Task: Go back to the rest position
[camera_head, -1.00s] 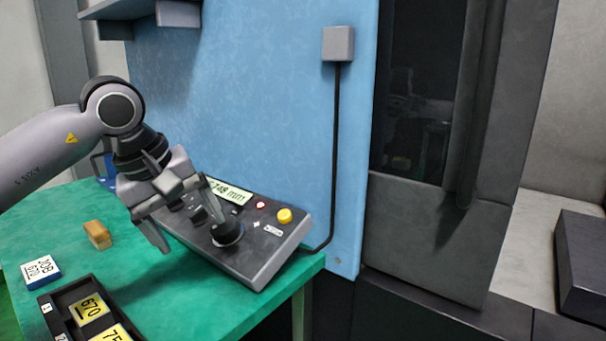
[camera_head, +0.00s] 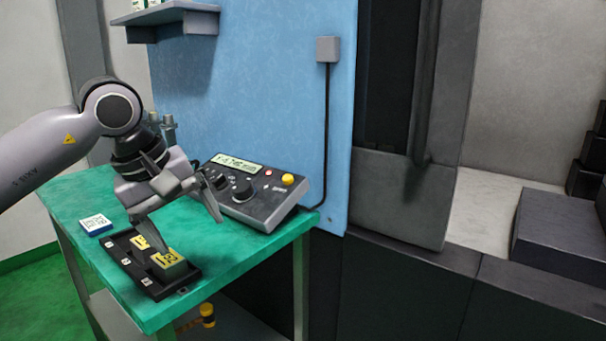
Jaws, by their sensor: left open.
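My left gripper (camera_head: 188,230) is open and empty. It is above the green table (camera_head: 180,313), between the black tray and the control box in the picture. Its fingers partly cover the tray and the left side of the box. My right gripper is not in view.
A grey control box (camera_head: 262,212) with dark knobs, a display and a yellow button (camera_head: 288,179) sits at the table's right. A grey shelf (camera_head: 185,18) is on the blue panel (camera_head: 270,90).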

